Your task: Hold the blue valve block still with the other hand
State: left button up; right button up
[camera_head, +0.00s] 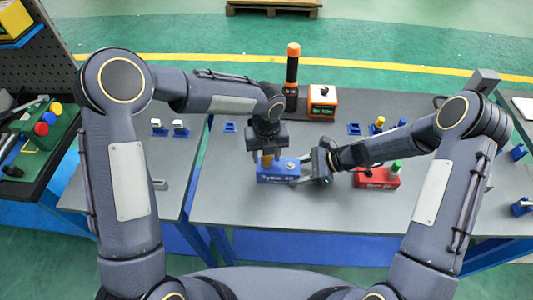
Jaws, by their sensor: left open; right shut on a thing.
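The blue valve block (272,176), with "Type 40" on its front, lies on the grey table. A yellow-brown knob (267,161) stands on its left part and a small light fitting (289,166) on its right part. My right gripper (299,172) comes in from the right and is shut on the right end of the blue block. My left gripper (267,155) points down above the block's left part. Its fingers are open on either side of the knob, and I cannot tell whether they touch it.
A red block (377,181) with a green knob (396,166) stands to the right, beneath my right forearm. An orange-topped black cylinder (292,78) and an orange-black box (322,100) stand behind. The table front (300,213) is clear.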

pick_arm(q)
jog(key=n, duration=1.5)
jog(key=shift+n, duration=0.4)
jog(key=n, duration=0.5)
jog(key=shift+n, duration=0.4)
jog(key=n, duration=0.6)
